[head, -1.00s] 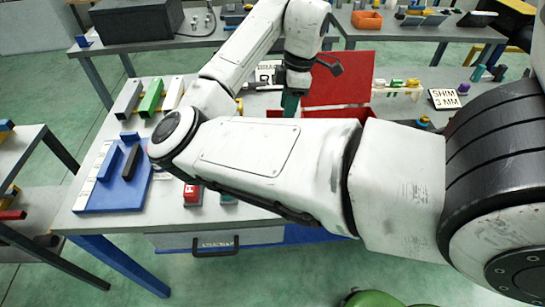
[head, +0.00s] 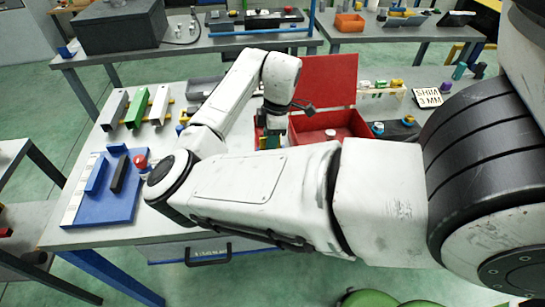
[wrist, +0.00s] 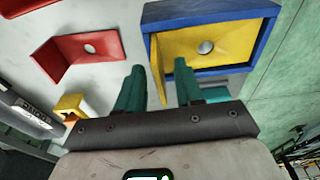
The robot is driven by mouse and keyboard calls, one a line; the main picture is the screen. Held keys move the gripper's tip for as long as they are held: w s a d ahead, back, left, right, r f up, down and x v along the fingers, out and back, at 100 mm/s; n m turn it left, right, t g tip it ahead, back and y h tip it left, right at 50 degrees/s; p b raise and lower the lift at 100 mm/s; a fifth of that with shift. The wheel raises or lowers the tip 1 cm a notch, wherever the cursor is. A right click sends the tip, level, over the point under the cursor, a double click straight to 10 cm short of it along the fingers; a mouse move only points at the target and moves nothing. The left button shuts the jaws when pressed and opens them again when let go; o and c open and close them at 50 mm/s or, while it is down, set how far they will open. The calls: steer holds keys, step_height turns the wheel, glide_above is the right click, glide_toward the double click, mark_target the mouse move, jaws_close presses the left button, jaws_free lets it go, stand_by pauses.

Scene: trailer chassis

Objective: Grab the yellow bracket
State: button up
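In the wrist view, a yellow bracket (wrist: 205,42) lies with its flat, holed plate inside a blue frame (wrist: 268,25) at the upper right. Its raised flange stands at the frame's left end, in line with the gap between my fingertips. My gripper (wrist: 159,67) is open, with its two green fingers apart and the flange showing between and just beyond the tips. I cannot tell whether either finger touches it. In the head view my gripper (head: 271,131) points down at the table beside a red box; the bracket cannot be made out there.
A red bracket (wrist: 80,53) and a small yellow piece (wrist: 70,107) lie left of my fingers in the wrist view. In the head view, an open red box (head: 345,118), a blue tray (head: 110,205) and a red-topped button (head: 140,162) stand on the table.

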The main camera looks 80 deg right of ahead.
steer(key=shift+c, duration=0.3)
jaws_close()
stand_by(0.3)
